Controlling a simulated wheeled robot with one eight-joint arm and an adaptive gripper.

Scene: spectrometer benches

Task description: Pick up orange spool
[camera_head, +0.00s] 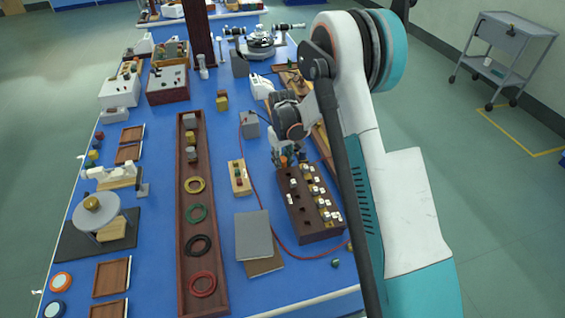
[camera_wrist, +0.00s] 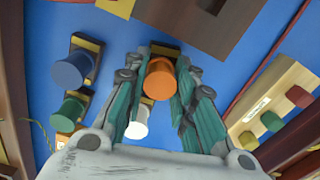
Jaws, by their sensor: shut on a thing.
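The orange spool (camera_wrist: 160,80) is between the two teal fingers of my gripper (camera_wrist: 158,88) in the wrist view, with its round orange end facing the camera. The fingers are shut on it from both sides. In the head view my gripper (camera_head: 284,152) points down over the blue bench, and the orange spool (camera_head: 283,161) shows as a small patch at its tips. The arm and gripper hide part of the area. I cannot tell whether the spool is clear of what is under it.
A blue spool (camera_wrist: 73,70), a green spool (camera_wrist: 69,112) and a white spool (camera_wrist: 138,124) are close by. A dark block with white pieces (camera_head: 322,234) stands in front of my gripper. A wooden holder (camera_head: 240,188) is left. A red cable (camera_head: 262,212) curves across the bench.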

